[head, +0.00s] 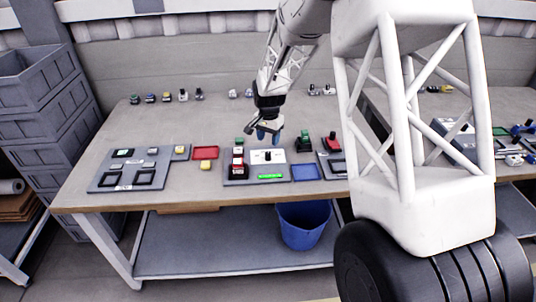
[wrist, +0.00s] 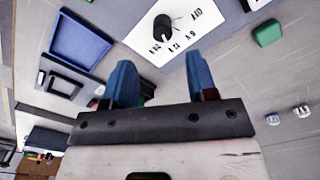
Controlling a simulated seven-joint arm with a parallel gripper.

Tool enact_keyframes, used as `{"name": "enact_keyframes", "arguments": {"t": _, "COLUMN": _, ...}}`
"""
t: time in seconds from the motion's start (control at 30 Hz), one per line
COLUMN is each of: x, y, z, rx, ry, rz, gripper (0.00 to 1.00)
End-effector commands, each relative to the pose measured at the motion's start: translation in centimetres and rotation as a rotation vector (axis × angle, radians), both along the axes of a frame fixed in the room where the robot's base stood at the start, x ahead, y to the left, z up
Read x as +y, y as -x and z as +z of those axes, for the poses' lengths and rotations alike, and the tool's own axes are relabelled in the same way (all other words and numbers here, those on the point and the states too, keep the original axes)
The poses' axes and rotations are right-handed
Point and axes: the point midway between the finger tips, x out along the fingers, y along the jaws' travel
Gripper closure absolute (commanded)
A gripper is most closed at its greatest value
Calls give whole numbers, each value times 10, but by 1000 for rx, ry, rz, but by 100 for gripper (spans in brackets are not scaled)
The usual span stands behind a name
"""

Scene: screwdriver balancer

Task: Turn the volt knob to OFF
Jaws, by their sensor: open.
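The volt knob (wrist: 163,27) is a black round knob on a white panel (wrist: 140,42) with printed black marks around it. In the wrist view it sits at the top, beyond my fingertips. In the head view the knob (head: 268,156) is small on the white panel (head: 257,157) at the middle of the table. My gripper (head: 268,134) is above and just behind the panel, with blue fingers apart. In the wrist view my gripper (wrist: 160,80) is open and empty, not touching the knob. The marks are too small to read surely.
A blue tray (wrist: 80,46) lies beside the panel. A green block (wrist: 267,33) is on its other side. In the head view, a red tray (head: 205,153) and a grey board (head: 125,183) lie to the left. A blue bin (head: 303,238) stands below.

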Motion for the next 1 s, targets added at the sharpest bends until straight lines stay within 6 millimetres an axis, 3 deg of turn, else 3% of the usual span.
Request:
{"name": "enact_keyframes", "arguments": {"t": 0.63, "x": 1, "y": -4, "z": -11, "rx": 3, "ry": 0, "rz": -6, "gripper": 48}}
{"name": "enact_keyframes", "arguments": {"t": 1.0, "x": 1, "y": -3, "z": -48, "rx": 4, "ry": 1, "rz": -6, "gripper": 48}}
